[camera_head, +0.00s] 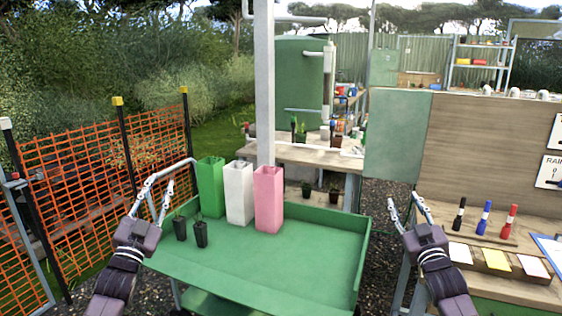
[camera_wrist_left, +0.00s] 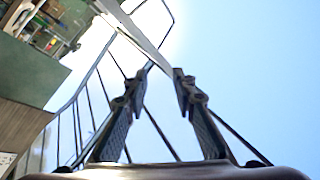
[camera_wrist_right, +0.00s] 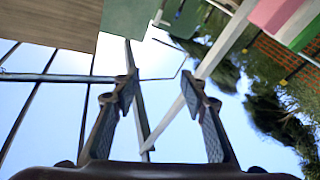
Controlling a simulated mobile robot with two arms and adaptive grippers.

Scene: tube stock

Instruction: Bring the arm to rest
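My left gripper (camera_head: 152,207) is raised over the left edge of the green cart (camera_head: 300,262), to the left of two small dark seedling pots. Its fingers are apart with nothing between them, as the left wrist view (camera_wrist_left: 160,75) shows. My right gripper (camera_head: 408,212) is raised between the cart and the bench at the right. Its fingers are also apart and empty in the right wrist view (camera_wrist_right: 160,85). Both grippers point upward, and neither touches anything that I can see.
Green (camera_head: 211,187), white (camera_head: 239,193) and pink (camera_head: 269,198) tall containers stand on the cart, with dark pots (camera_head: 201,234) in front. The right bench holds black, blue and red markers (camera_head: 486,219) and cards (camera_head: 497,261). An orange mesh fence (camera_head: 90,190) stands left. The cart's front right is clear.

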